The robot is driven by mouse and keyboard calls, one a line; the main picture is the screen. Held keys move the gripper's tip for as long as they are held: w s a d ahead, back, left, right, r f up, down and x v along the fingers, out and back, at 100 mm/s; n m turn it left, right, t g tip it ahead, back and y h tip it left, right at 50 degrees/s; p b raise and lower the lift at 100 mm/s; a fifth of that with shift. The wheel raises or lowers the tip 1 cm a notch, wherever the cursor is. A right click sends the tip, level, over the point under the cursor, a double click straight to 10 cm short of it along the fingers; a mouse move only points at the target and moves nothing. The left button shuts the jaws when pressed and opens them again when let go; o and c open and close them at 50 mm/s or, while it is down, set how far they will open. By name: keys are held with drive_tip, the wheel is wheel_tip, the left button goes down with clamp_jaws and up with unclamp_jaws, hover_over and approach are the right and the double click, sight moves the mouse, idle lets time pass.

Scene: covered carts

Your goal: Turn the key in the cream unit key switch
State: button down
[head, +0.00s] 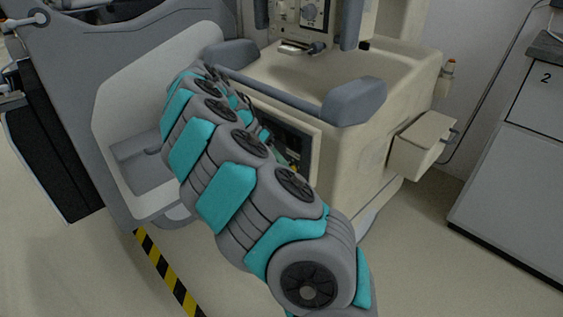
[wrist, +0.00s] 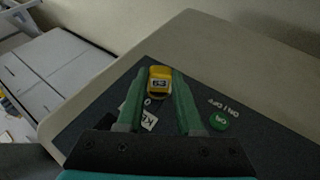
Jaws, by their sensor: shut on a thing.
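The cream unit (head: 365,140) stands at the centre right in the head view, with a dark panel (head: 295,145) on its front, partly behind my arm. In the wrist view, a yellow key (wrist: 160,72) with a pale marked label is between the green fingers of my gripper (wrist: 158,80), which is shut on it. The key is at the dark panel (wrist: 100,95). The key switch itself is hidden under the key and fingers, so its angle cannot be told.
A green button (wrist: 219,121) sits on the panel right of the fingers, near "ON I OFF" lettering. A white tag (wrist: 149,121) lies left of the right finger. Grey bumpers (head: 355,101) flank the unit's top. A grey cart (head: 120,60) stands close on the left. Floor is clear lower right.

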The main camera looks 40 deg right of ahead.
drive_tip(key=shift+g+p, duration=0.4)
drive_tip(key=shift+g, duration=0.2)
drive_tip(key=shift+w+f, duration=0.1)
drive_tip(key=shift+n+g+p, duration=0.3)
drive_tip(key=shift+g+p, duration=0.5)
drive_tip(key=shift+p, duration=0.45)
drive_tip(key=shift+w+f+g+h+p, duration=0.15)
drive_tip(key=shift+g+h+p, duration=0.2)
drive_tip(key=shift+p, duration=0.3)
drive_tip(key=shift+c, duration=2.4)
unclamp_jaws()
